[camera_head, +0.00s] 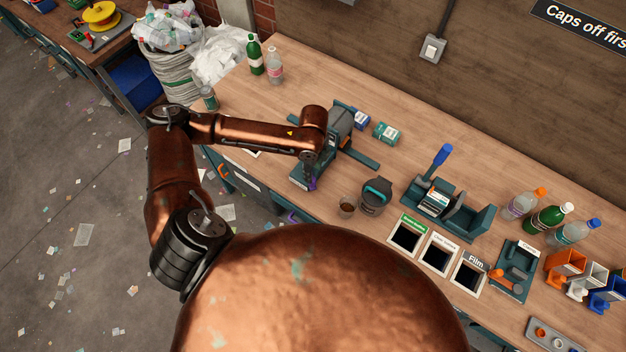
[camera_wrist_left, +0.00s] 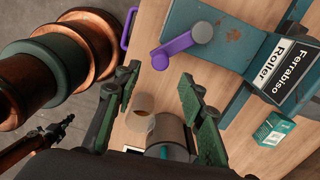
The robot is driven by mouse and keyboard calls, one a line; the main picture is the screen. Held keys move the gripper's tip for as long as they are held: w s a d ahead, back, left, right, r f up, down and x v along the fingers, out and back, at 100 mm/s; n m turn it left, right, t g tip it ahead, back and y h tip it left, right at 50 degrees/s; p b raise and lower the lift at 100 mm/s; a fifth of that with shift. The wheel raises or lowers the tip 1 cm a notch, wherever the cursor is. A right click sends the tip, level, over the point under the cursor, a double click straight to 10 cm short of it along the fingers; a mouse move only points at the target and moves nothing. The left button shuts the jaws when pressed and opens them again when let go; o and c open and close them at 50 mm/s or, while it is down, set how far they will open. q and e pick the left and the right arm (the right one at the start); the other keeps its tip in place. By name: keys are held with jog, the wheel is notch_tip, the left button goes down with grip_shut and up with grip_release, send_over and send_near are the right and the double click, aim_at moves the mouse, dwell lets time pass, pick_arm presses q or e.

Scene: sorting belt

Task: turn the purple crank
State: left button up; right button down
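The purple crank (camera_wrist_left: 180,45) shows in the left wrist view as an arm with a round hub at its right end and a round knob at its left end. It sits on the side of a worn teal machine (camera_wrist_left: 225,40) labelled "Ferrabiso Roller". In the head view only a small purple piece of the crank (camera_head: 312,184) shows below my wrist. My left gripper (camera_wrist_left: 158,92) is open and empty, its green-padded fingers apart. The crank lies beyond the fingertips, apart from them. In the head view my arm covers part of the machine (camera_head: 341,120). My right gripper is not in view.
Bottles (camera_head: 255,55) stand at the back left. A purple handle (camera_wrist_left: 128,28) is at the bench edge.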

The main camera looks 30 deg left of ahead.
pick_arm(q)
notch_tip(320, 180, down, 8)
jog(key=shift+r, duration=0.15)
dwell(0.3)
grip_shut()
dwell(0.4)
